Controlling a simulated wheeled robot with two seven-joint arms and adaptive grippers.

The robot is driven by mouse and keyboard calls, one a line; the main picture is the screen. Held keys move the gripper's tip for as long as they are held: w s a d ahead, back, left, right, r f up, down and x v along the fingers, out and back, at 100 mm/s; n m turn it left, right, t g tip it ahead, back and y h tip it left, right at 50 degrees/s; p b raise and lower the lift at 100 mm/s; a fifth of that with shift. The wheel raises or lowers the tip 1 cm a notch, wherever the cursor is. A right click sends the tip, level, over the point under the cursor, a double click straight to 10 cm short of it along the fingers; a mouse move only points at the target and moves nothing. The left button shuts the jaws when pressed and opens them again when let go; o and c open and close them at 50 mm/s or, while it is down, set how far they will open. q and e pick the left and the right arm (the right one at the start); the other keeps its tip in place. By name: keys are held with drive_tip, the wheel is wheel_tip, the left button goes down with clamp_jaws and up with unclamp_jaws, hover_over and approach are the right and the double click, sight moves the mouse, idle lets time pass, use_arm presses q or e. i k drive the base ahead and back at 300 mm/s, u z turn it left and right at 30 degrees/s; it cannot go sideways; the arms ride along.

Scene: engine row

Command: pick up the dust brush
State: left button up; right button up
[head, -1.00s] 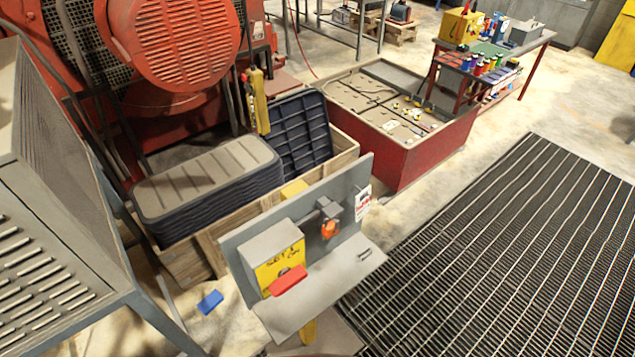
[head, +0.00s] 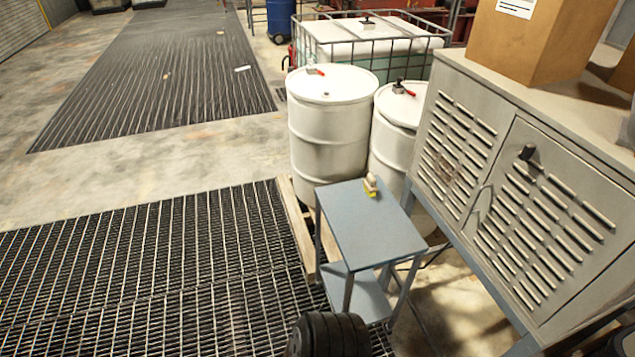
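A small object with a pale tan upper part and yellow along its lower edge (head: 371,187) rests on the far edge of a small blue-grey table (head: 365,222). It may be the dust brush, but it is too small to tell. Neither of my grippers can be made out.
White drums (head: 331,125) stand behind the table, with small red-handled items on top. A grey louvred cabinet (head: 545,210) is at the right. A dark ribbed round object (head: 328,335) shows at the bottom edge. The grating (head: 150,270) at left is clear.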

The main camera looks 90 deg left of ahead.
sight(369, 187)
drive_tip(key=u, duration=2.55)
